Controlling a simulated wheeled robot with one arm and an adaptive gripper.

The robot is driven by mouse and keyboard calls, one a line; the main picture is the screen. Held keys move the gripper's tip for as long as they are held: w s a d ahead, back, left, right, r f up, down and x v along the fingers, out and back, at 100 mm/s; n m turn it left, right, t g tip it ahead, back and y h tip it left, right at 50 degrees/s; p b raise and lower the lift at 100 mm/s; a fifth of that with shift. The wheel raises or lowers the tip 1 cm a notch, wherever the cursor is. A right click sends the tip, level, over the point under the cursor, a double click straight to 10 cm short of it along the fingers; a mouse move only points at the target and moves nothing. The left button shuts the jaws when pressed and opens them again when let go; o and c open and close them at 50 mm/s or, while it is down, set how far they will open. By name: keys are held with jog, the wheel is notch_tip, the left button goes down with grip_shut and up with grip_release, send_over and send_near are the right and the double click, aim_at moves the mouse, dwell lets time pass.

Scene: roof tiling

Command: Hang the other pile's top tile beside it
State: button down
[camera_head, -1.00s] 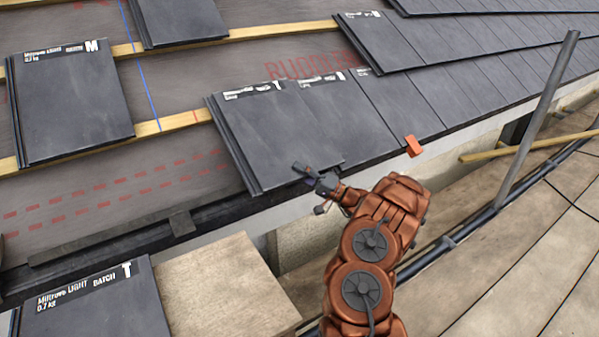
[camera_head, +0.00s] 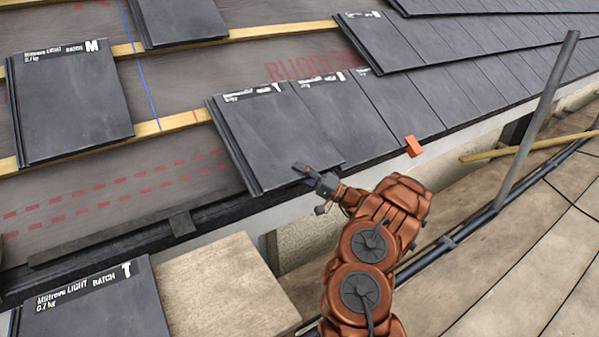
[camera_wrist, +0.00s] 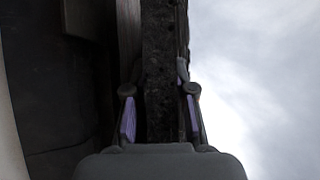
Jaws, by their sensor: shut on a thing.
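My gripper (camera_head: 312,178) is at the lower edge of the leftmost dark tile (camera_head: 268,135) in the eave row. It is shut on that tile's edge; in the wrist view the tile's dark edge (camera_wrist: 160,70) runs between the two fingers (camera_wrist: 160,108) with purple pads. The tile lies at the row's left end, close against the neighbouring tile (camera_head: 338,110); whether its upper end is hooked on the batten is unclear. A pile marked M (camera_head: 75,105) rests on the roof at left. A pile marked T (camera_head: 95,305) is at bottom left.
A wooden batten (camera_head: 155,127) runs up beside the tile's top. A blue line (camera_head: 140,75) crosses the membrane. An orange block (camera_head: 412,146) sits at the eave. A grey scaffold pole (camera_head: 540,115) stands at right. Bare membrane lies left of the tile.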

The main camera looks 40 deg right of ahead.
jog(key=c, duration=0.9)
grip_release()
jog(key=shift+s, duration=0.1)
jog(key=shift+b+v, duration=0.45)
jog(key=shift+v, duration=3.3)
jog(key=shift+s+r+p, duration=0.35)
jog(key=shift+s+r, duration=0.05)
jog(key=shift+r, duration=0.3)
jog(key=shift+s+r+p, duration=0.3)
jog(key=shift+s+r, duration=0.15)
jog(key=shift+r, duration=0.3)
jog(key=shift+s+r+p, duration=0.35)
jog(key=shift+s+r, duration=0.05)
jog(key=shift+r, duration=0.3)
